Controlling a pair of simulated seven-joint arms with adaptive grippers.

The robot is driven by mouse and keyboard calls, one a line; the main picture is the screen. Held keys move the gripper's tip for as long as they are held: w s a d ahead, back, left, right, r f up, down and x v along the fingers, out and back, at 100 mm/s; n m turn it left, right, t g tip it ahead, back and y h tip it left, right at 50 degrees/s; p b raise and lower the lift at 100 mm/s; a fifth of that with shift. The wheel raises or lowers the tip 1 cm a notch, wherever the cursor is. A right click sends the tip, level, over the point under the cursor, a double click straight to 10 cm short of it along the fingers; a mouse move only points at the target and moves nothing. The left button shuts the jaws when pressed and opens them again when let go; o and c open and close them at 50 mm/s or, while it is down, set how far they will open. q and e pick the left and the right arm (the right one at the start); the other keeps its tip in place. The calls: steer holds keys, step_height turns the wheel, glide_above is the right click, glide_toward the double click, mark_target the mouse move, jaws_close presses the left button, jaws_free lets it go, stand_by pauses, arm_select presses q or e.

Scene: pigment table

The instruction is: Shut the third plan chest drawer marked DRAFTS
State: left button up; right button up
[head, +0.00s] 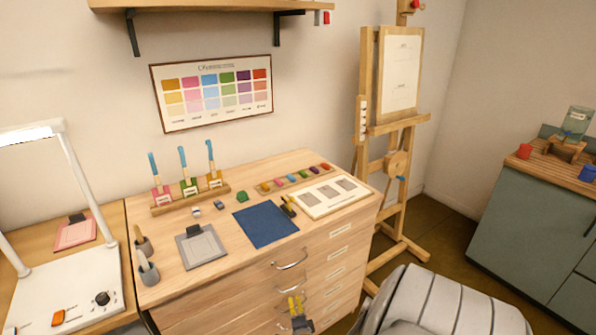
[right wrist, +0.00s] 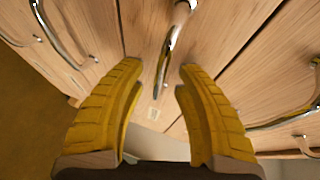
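The wooden plan chest (head: 205,295) stands in the middle of the head view, with metal bow handles and pale labels on its front. The label lettering is too small to read, so I cannot tell which one says DRAFTS. My right gripper (head: 295,300) is low at the chest's front. In the right wrist view its yellow fingers are spread apart, with a curved metal handle (right wrist: 168,55) between or just beyond the tips. I cannot tell whether they touch it. How far any drawer stands out is unclear. My left gripper is not in view.
The chest top holds a blue mat (head: 265,224), a grey board (head: 201,247), a white card (head: 331,196) and a brush rack (head: 190,200). An easel (head: 392,140) stands behind right. A green cabinet (head: 530,215) is at the far right, with floor between.

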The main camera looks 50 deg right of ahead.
steer(key=v, duration=1.1)
steer(key=shift+s+a, duration=0.2)
steer(key=shift+s, duration=0.05)
steer(key=s+a+f+n+g+y, duration=0.1)
steer(key=s+a+f+n+y, duration=0.25)
steer(key=a+f+n, duration=0.5)
steer(key=s+a+f+n+g+y, duration=0.1)
steer(key=s+a+f+n+y, duration=0.3)
steer(key=a+f+n, duration=0.5)
steer(key=s+a+f+n+g+y, duration=0.1)
steer(key=s+a+f+n+g, duration=0.1)
steer(key=s, duration=0.6)
steer(key=s+a+f+n+g+y, duration=0.1)
steer(key=s+a+f+n+g, duration=0.1)
steer(key=s+f+n, duration=0.3)
steer(key=s+a+f+n+g+y, duration=0.1)
steer(key=s+a+f+n+g, duration=0.1)
steer(key=s, duration=1)
step_height(320, 180, down, 2)
steer(key=shift+a+f+n+g, duration=0.3)
steer(key=shift+n+g, duration=0.3)
steer(key=shift+n, duration=0.65)
